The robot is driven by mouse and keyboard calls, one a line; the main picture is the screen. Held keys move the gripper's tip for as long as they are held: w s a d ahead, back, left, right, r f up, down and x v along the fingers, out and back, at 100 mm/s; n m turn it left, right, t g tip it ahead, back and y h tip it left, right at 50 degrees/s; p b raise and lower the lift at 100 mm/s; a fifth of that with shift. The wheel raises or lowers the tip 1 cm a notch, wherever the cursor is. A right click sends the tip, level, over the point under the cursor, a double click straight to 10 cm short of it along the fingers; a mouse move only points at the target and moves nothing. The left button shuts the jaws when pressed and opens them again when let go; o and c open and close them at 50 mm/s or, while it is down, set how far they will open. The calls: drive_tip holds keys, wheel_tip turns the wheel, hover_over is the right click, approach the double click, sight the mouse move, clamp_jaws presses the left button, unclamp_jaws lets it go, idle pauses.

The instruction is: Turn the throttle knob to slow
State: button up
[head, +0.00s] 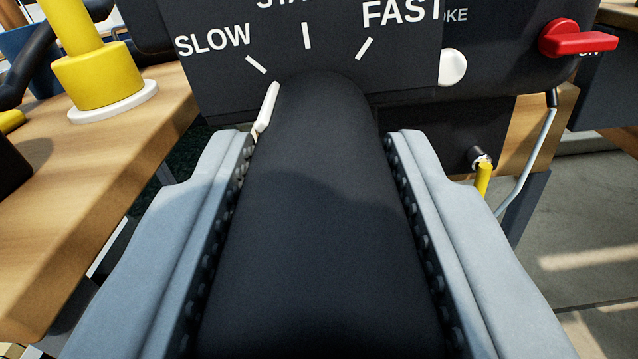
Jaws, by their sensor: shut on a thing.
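The black throttle knob (310,210) fills the middle of the head view. My gripper (320,145) is shut on it, with one grey padded finger along each side. A white pointer mark (267,107) shows at the knob's upper left edge. Its top end is close below the SLOW tick (256,64) and leans to the right. The dark throttle panel (330,62) behind carries SLOW at left, a partly cut-off label in the middle, and FAST at right. The FAST tick (364,48) is well away from the pointer. The far side of the knob is hidden.
A red lever (577,38) and a white round knob (453,67) are at the panel's right. A yellow post (95,70) stands on the wooden bench (110,190) at left. A yellow-ended cable (484,178) hangs below the panel. Floor is visible at right.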

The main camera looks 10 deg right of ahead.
drive_tip(key=o, duration=1)
drive_tip(key=v, duration=1.7)
drive_tip(key=shift+s, duration=0.15)
drive_tip(key=shift+a, duration=0.1)
drive_tip(key=d+r+n+t+y, duration=0.1)
drive_tip(key=d+r+y, duration=0.3)
drive_tip(key=r, duration=0.6)
drive_tip(key=d+r+n+t+y, duration=0.1)
drive_tip(key=d+r+y, duration=0.3)
drive_tip(key=r, duration=0.7)
drive_tip(key=s+d+r+n+g+h, duration=0.1)
drive_tip(key=s+d+r, duration=0.3)
drive_tip(key=s+d, duration=0.3)
drive_tip(key=s+d+r+n+h, duration=0.1)
drive_tip(key=s+d+r, duration=0.4)
drive_tip(key=s, duration=0.6)
drive_tip(key=shift+s+d+r+n+g, duration=0.25)
drive_tip(key=shift+d+n+g, duration=0.15)
drive_tip(key=shift+d+n, duration=0.5)
